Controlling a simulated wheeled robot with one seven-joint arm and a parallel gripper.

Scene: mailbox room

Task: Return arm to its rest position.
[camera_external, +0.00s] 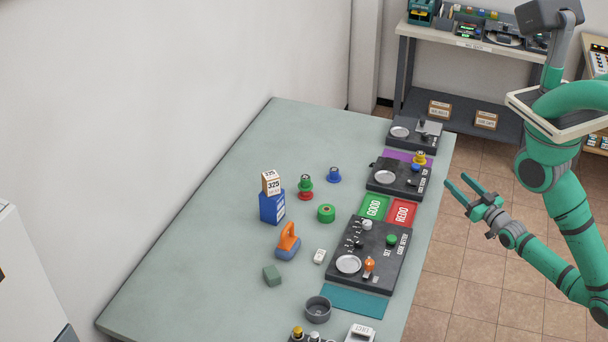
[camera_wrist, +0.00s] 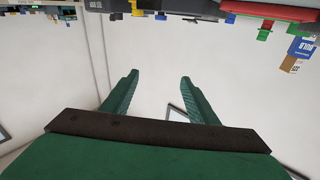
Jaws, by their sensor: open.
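Nothing is between the fingers. My green arm runs down and right from it, then bends up to my column at the right edge. In the wrist view my gripper (camera_wrist: 158,82) also shows open and empty against a white wall. The wrist view looks upside down, with the table things along its top edge.
A shelf (camera_external: 455,110) stands behind. The tiled floor (camera_external: 460,270) beside the table is clear.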

